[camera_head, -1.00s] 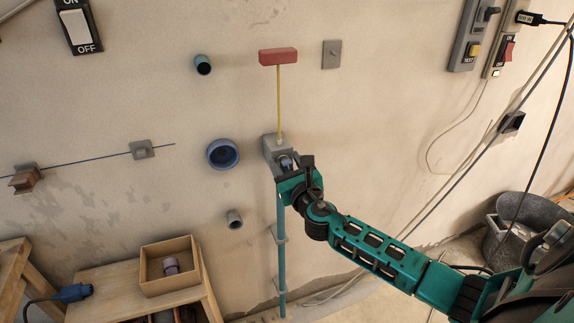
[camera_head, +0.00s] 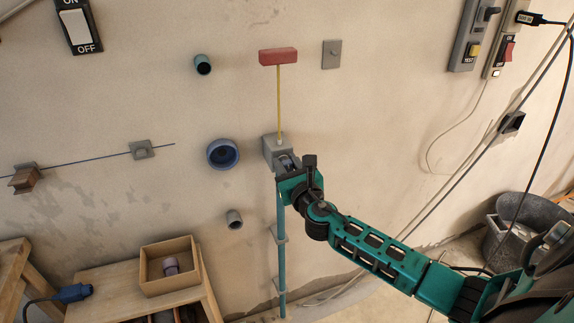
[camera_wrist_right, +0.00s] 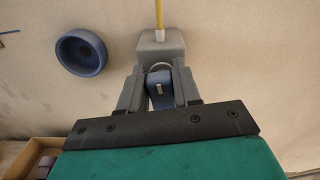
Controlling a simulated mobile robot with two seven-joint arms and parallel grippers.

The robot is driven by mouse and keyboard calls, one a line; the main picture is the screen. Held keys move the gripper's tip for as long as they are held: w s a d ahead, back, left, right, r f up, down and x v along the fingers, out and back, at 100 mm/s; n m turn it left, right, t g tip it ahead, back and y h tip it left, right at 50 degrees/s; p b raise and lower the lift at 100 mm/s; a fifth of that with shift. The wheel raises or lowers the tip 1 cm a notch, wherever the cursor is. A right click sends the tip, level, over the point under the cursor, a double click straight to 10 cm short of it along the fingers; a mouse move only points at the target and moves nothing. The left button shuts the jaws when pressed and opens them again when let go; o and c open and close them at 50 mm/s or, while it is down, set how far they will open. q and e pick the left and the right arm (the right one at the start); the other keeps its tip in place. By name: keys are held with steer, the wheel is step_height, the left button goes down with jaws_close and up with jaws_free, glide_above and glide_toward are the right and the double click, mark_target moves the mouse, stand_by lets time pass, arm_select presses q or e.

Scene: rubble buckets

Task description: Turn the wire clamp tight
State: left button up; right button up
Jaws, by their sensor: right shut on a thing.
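A grey box (camera_head: 272,153) is fixed to the wall, with a blue knob (camera_wrist_right: 160,98) on its front. My right gripper (camera_wrist_right: 159,84) is shut on this blue knob, one finger on each side. In the head view my right gripper (camera_head: 291,166) partly hides the knob. A blue wire (camera_head: 85,158) runs along the wall at the left, past a brown block (camera_head: 25,181) and a grey plate (camera_head: 142,149). I cannot tell which of these parts is the wire clamp. My left gripper is not in view.
A yellow rod (camera_head: 279,105) with a red block (camera_head: 278,56) rises from the grey box; a blue pipe (camera_head: 282,260) runs below. A round blue socket (camera_head: 222,154) is just left. A wooden box (camera_head: 170,280) stands lower left.

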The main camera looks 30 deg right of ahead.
steer(key=m, duration=0.3)
steer(key=m+b, duration=0.1)
steer(key=shift+s+d+f+m, duration=0.1)
steer(key=shift+d+f+m, duration=0.05)
steer(key=shift+d+m, duration=0.15)
steer(key=m, duration=0.2)
steer(key=m+b, duration=0.1)
steer(key=m, duration=0.2)
steer(key=shift+d+f+m, duration=0.2)
steer(key=shift+m, duration=0.1)
steer(key=m, duration=0.2)
steer(key=m+b, duration=0.1)
steer(key=m, duration=0.1)
steer(key=shift+s+d+f, duration=0.1)
steer(key=shift+d+f, duration=0.05)
steer(key=m, duration=0.4)
steer(key=shift+f, duration=0.2)
steer(key=shift+m, duration=0.6)
steer(key=o, duration=1)
steer(key=shift+c, duration=0.2)
